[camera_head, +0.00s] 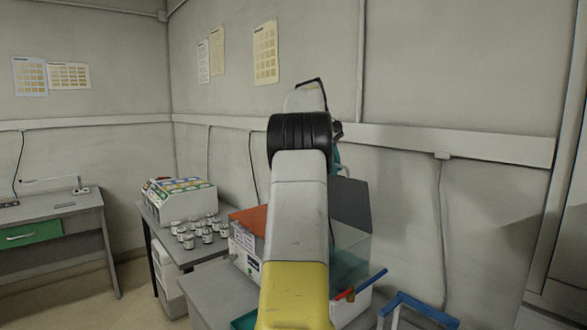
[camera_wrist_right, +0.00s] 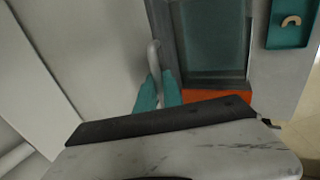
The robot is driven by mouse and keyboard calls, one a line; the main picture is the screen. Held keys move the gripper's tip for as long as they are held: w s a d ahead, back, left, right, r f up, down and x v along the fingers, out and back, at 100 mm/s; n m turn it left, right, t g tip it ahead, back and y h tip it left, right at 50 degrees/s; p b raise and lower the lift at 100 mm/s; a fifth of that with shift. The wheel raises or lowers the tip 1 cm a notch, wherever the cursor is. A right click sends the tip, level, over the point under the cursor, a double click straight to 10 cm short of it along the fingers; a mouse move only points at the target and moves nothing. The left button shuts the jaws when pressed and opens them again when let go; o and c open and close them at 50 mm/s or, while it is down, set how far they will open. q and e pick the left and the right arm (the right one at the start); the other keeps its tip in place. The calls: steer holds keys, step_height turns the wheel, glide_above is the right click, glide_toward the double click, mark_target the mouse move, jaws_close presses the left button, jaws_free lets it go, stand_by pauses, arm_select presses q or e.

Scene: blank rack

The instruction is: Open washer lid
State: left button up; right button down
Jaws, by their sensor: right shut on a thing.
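The washer (camera_head: 243,241) is a pale box with an orange top part (camera_head: 250,219) on the table, largely hidden behind my right arm. My right gripper (camera_wrist_right: 158,88) has teal fingers shut on the pale curved lid handle (camera_wrist_right: 153,57) beside the dark frame. In the head view only a bit of the teal gripper (camera_head: 337,160) shows past my arm. My left gripper is not in view.
Several small jars (camera_head: 198,232) and a white box with coloured labels (camera_head: 180,197) stand on the table left of the washer. A blue-handled rack (camera_head: 418,306) is at the lower right. The wall stands close behind; a desk (camera_head: 50,237) is at far left.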

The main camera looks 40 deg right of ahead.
stand_by(0.3)
steer(key=c, duration=1.5)
jaws_free()
steer(key=v, duration=0.7)
steer(key=shift+a+r, duration=0.15)
steer(key=shift+r, duration=0.2)
